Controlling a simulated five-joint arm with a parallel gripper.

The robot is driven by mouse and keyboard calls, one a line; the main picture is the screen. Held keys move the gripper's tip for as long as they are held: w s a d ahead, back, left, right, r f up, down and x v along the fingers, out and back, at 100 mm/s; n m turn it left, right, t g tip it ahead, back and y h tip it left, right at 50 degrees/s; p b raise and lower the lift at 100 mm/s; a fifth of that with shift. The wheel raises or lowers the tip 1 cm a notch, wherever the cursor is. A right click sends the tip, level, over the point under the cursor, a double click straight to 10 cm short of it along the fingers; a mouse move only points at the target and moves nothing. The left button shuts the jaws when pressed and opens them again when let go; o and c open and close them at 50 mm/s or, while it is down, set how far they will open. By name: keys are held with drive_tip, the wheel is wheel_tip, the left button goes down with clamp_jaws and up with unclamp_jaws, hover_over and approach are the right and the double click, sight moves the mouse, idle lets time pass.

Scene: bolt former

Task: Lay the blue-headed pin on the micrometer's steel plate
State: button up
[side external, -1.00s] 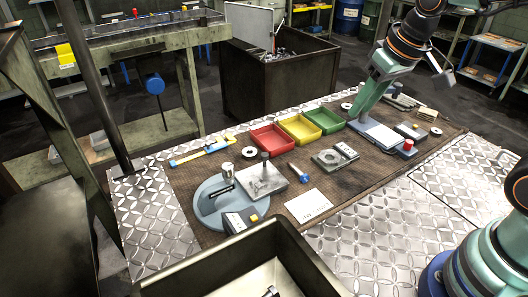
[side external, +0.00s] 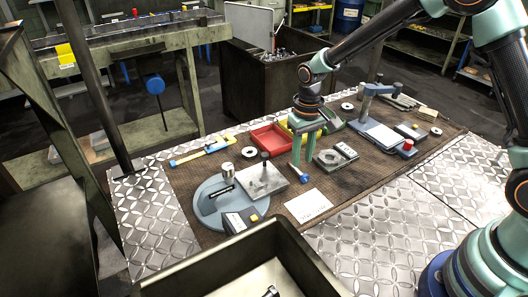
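The blue-headed pin (side external: 304,179) lies on the brown mat near the middle, its blue head toward the front. My gripper (side external: 302,164) points down just above and behind it, with its two fingers apart and nothing visible between them. Whether the fingertips reach the pin's far end is hard to tell. A grey steel plate (side external: 262,184) with a dark upright post lies beside a round blue-grey instrument base (side external: 205,208). A second blue-grey stand carries a pale plate (side external: 378,133) farther right. I cannot tell for certain which instrument is the micrometer.
Behind my gripper are a red tray (side external: 271,139) and partly hidden yellow and green trays. A grey block fixture (side external: 336,157) sits close to the right, and a white card (side external: 308,206) lies in front. A dark bin (side external: 247,262) stands at the near edge.

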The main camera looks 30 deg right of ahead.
sight(301, 172)
drive_tip(key=shift+f, duration=2.4)
clamp_jaws()
drive_tip(key=shift+r, duration=0.1)
idle(0.4)
drive_tip(key=shift+r, duration=1.65)
drive_tip(key=shift+r, duration=0.1)
